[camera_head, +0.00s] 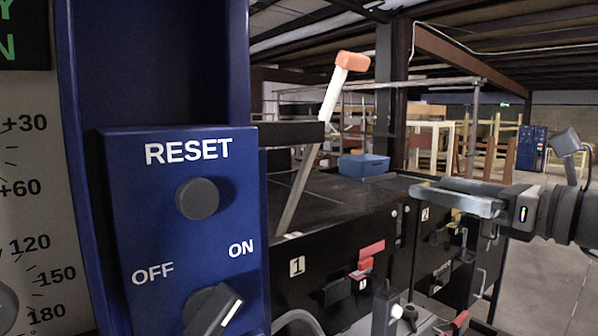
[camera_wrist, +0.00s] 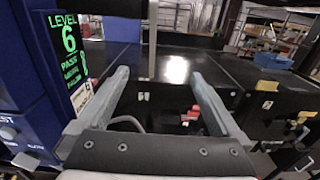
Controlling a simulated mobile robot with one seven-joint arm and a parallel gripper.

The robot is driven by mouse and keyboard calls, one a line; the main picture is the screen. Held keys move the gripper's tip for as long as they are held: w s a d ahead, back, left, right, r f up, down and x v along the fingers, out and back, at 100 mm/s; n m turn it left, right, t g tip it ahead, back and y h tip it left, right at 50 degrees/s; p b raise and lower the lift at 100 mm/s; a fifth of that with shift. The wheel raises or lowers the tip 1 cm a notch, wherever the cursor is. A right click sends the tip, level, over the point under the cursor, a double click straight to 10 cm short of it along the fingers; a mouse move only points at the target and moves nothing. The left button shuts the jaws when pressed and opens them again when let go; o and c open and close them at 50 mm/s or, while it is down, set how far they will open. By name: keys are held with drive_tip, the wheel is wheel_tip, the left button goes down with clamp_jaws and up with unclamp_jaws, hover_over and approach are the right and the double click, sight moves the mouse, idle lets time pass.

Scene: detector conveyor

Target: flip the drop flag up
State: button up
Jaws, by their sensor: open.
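A white arm with an orange tip (camera_head: 338,85) rises from a black bracket behind the blue control box and leans to the right. A small red flag-like piece (camera_head: 371,250) sits on the front of black bin 1; it also shows in the wrist view (camera_wrist: 190,115). I cannot tell which of these is the drop flag. My gripper (camera_head: 415,192) is open and empty, reaching in from the right over the black bins.
The blue control box (camera_head: 120,230) with RESET and OFF/ON knobs stands close on the left. A blue tray (camera_head: 364,165) rests on the black bin tops. Bin 2 (camera_head: 440,240) is below my gripper. Open floor lies at the right.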

drive_tip(key=p+x, duration=0.2)
drive_tip(key=x, duration=1.4)
drive_tip(key=shift+w+a, duration=0.1)
drive_tip(key=shift+a, duration=0.05)
clamp_jaws()
idle(0.6)
unclamp_jaws()
idle(0.4)
drive_tip(key=shift+f, duration=0.1)
drive_tip(key=b+v, duration=0.2)
drive_tip(key=v, duration=1.5)
